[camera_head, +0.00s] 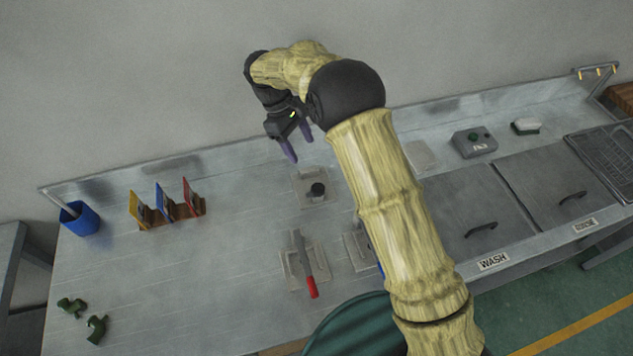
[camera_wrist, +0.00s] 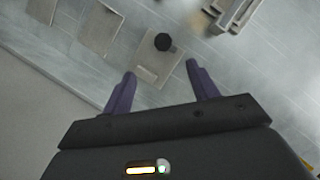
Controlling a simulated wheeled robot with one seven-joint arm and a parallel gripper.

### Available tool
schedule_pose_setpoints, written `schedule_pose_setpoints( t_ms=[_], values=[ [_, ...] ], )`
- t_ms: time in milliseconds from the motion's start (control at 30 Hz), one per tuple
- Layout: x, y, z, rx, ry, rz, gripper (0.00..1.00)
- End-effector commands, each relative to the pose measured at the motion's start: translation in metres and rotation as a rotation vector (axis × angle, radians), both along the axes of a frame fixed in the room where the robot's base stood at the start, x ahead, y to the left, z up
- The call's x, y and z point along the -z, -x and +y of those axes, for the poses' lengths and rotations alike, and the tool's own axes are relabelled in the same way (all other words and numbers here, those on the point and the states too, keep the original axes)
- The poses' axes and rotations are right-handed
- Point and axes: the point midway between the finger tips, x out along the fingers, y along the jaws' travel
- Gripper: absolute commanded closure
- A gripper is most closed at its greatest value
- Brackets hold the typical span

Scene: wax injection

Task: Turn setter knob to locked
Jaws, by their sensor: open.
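The setter knob (camera_head: 317,190) is a small dark round knob on a pale square plate (camera_head: 309,201) on the steel counter. In the wrist view the black knob (camera_wrist: 163,42) stands on its plate (camera_wrist: 147,73), ahead of and roughly between my fingertips. My gripper (camera_head: 298,146) is open and empty, above and behind the knob in the head view, with purple fingers pointing down. It also shows in the wrist view (camera_wrist: 161,68). The fingers do not touch the knob. I cannot read any lock marking on the plate.
A plate with a red-handled lever (camera_head: 312,288) lies in front of the knob. A blue cup (camera_head: 80,218) and a rack (camera_head: 178,213) with coloured cards stand left. Green pieces (camera_head: 96,328) lie front left. Lidded basins (camera_head: 470,210) are right. My arm hides part of the counter.

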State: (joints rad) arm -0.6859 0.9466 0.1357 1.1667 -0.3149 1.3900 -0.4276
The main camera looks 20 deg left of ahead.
Motion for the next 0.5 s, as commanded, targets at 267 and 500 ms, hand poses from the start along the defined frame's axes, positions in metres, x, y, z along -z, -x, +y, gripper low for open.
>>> schedule_pose_setpoints(
  t_ms=[267,500],
  values=[
    [0.044,0.011,-0.012,-0.014,0.001,0.003,0.41],
    [0.083,0.014,-0.028,-0.014,0.001,0.004,0.41]
  ],
)
